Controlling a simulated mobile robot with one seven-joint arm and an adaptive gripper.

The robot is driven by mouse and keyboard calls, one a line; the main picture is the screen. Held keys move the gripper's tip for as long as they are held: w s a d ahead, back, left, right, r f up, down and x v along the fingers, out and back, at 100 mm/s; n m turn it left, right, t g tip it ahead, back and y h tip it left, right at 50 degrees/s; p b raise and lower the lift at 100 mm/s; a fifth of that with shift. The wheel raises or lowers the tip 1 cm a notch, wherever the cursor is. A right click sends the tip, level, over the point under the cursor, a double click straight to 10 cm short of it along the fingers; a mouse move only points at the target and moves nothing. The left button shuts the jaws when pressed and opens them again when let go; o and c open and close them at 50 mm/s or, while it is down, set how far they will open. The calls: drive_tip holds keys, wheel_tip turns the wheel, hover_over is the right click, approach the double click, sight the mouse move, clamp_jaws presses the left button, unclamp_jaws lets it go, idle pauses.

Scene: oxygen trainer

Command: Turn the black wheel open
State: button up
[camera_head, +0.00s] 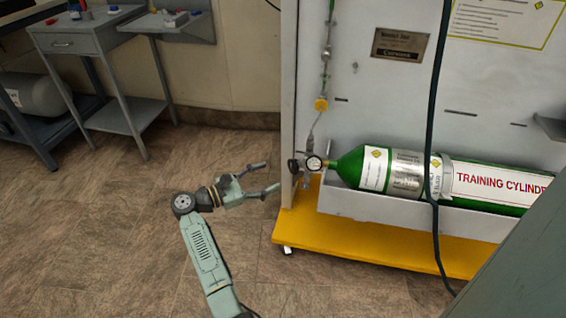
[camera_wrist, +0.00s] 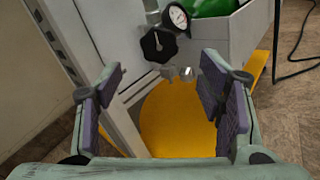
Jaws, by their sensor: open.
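The black wheel (camera_wrist: 158,45) shows in the wrist view as a dark, many-sided knob with a pale mark on its face. In the head view it is a small dark knob (camera_head: 294,166) at the left end of the green training cylinder (camera_head: 348,168). A round pressure gauge (camera_wrist: 178,17) sits just right of it, also seen in the head view (camera_head: 313,163). My gripper (camera_head: 272,178) is open and empty, to the left of the wheel and apart from it. In the wrist view its fingers (camera_wrist: 163,88) stand wide apart, with the wheel beyond them.
The cylinder lies in a grey trough (camera_head: 400,210) on a panel above a yellow base (camera_head: 370,247). A metal fitting (camera_wrist: 187,73) hangs below the gauge. A black hose (camera_head: 431,130) hangs across the cylinder. A grey cart (camera_head: 80,40) stands back left. Floor around my arm is clear.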

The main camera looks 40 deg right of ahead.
sight(291, 168)
drive_tip(key=d, duration=0.3)
drive_tip(key=s+d+p, duration=0.1)
drive_tip(key=d, duration=0.5)
drive_tip(key=shift+s+d+r, duration=0.1)
drive_tip(key=shift+s+d, duration=0.05)
drive_tip(key=shift+d, duration=0.1)
drive_tip(key=c, duration=1.2)
drive_tip(key=shift+o, duration=0.2)
